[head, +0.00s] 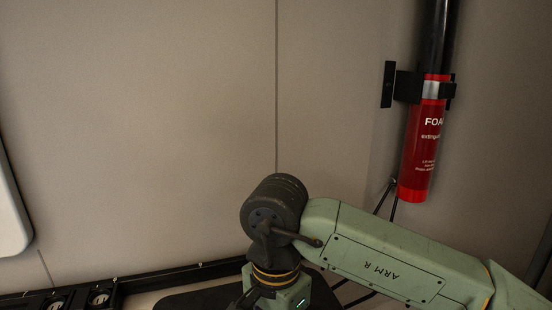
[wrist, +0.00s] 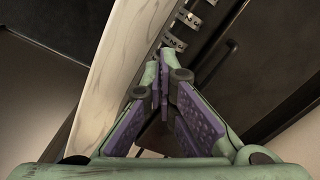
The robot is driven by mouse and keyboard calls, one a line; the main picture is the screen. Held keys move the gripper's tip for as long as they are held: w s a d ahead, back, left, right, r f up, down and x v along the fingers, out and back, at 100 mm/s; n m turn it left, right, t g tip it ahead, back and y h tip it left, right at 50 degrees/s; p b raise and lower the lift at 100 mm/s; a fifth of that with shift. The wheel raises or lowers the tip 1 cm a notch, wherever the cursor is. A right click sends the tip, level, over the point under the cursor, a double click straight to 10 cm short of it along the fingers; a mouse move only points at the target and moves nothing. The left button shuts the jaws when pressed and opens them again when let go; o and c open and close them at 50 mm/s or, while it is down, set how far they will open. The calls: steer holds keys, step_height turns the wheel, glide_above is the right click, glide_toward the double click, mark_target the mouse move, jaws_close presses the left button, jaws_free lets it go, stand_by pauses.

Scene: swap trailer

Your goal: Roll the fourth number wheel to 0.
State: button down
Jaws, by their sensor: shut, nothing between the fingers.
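In the wrist view, a row of number wheels (wrist: 175,41) with white bands and dark digits shows at the top, set in a dark frame. The digits are small and slanted, and I cannot tell which wheel is the fourth or what it reads. My gripper (wrist: 160,68) has its green fingers with purple pads shut and empty, with the tips just below the nearest visible wheels. I cannot tell whether a tip touches a wheel. Part of the row may be hidden behind the fingertips. The wheels are not recognisable in the head view.
A pale streaked panel (wrist: 108,80) runs close along the left of the fingers. A dark panel with a thin handle-like bar (wrist: 217,66) lies to the right. In the head view, a red foam extinguisher (head: 420,150) hangs on the wall, and a black rail (head: 190,276) runs along the wall's foot.

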steer(key=shift+f+b, duration=0.65)
steer(key=shift+w+a+b, duration=0.25)
steer(key=shift+w+b, duration=0.1)
steer(key=shift+w, duration=0.4)
stand_by(0.7)
steer(key=shift+r, duration=0.45)
steer(key=shift+r, duration=0.1)
stand_by(0.6)
steer(key=shift+r+p, duration=1.6)
steer(key=shift+r, duration=0.85)
